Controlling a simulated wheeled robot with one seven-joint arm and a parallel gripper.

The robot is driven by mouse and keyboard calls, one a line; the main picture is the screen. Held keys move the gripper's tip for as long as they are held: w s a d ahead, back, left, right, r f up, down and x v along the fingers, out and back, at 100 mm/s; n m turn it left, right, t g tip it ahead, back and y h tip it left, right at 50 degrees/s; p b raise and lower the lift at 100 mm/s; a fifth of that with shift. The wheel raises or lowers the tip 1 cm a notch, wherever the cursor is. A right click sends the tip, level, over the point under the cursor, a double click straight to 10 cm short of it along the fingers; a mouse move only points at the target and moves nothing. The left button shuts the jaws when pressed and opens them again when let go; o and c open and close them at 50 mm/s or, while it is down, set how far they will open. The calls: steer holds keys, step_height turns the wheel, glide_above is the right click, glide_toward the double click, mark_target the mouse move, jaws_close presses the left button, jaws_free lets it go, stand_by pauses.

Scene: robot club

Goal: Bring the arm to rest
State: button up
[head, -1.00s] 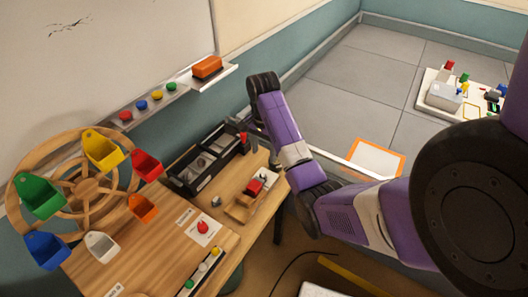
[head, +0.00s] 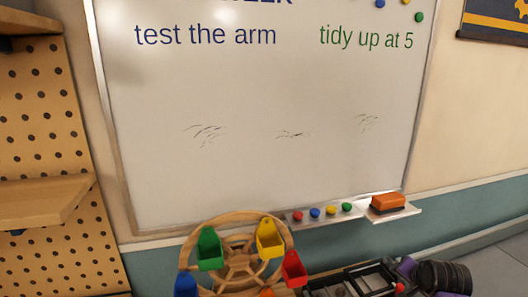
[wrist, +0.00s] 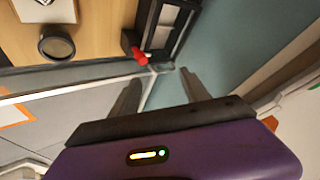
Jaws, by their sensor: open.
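My gripper (wrist: 160,77) shows in the wrist view with its two fingers spread apart and nothing between them. A red-ended piece (wrist: 139,55) by the black tray (wrist: 163,28) lies just beyond the fingertips in that view; I cannot tell how far away it is. In the head view, part of my purple and black arm shows at the bottom right, beside the black tray (head: 345,284). The rest of my arm is below the frame, and the fingers are not clear there.
A wooden wheel with coloured buckets (head: 238,262) stands left of the tray. Behind are the whiteboard (head: 260,90) and its ledge with an orange eraser (head: 388,202) and several magnets. A pegboard shelf (head: 40,200) is at the left. Floor shows at the far right.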

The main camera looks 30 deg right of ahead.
steer(key=s+a+r+n+t+h+b, duration=0.1)
steer(key=s+a+n+t, duration=0.25)
steer(key=a, duration=0.95)
steer(key=s+a+r+n+t+b, duration=0.15)
steer(key=a+n+t, duration=0.35)
steer(key=a, duration=0.8)
steer(key=s+a+r+n+y+b, duration=0.1)
steer(key=s+a+n+y, duration=0.6)
steer(key=s+a, duration=1.1)
steer(key=v, duration=0.3)
steer(key=shift+s+a+f+b, duration=0.15)
steer(key=shift+s+f+b, duration=0.15)
steer(key=shift+s+b, duration=0.15)
